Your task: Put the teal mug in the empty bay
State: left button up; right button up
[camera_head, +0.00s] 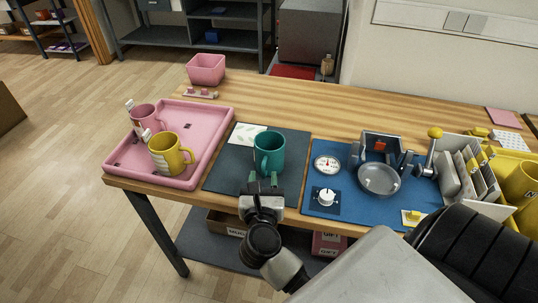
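The teal mug (272,148) stands upright on the dark grey mat (225,172) at the middle of the table, its handle turned toward me and slightly left. My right gripper (263,179) is just in front of the mug's lower side. Its two fingertips are apart, with nothing clearly held between them; I cannot tell whether they touch the mug. A pink tray (208,122) to the left holds a pink mug (144,117) and a yellow mug (166,150). Which place is the empty bay is not clear. My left gripper is not in view.
A blue mat (316,204) right of the mug holds a press with a round grey plate (379,180), a dial (327,164) and a white knob (327,196). A yellow container (508,160) stands far right. A pink bin (206,68) stands behind. The tray's right part looks clear.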

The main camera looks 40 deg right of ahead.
aim_at(263, 170)
jog(key=x, duration=0.3)
jog(key=shift+w+d+r, duration=0.1)
jog(key=shift+w+d, duration=0.05)
jog(key=shift+w, duration=0.1)
jog(key=shift+c, duration=0.2)
grip_shut()
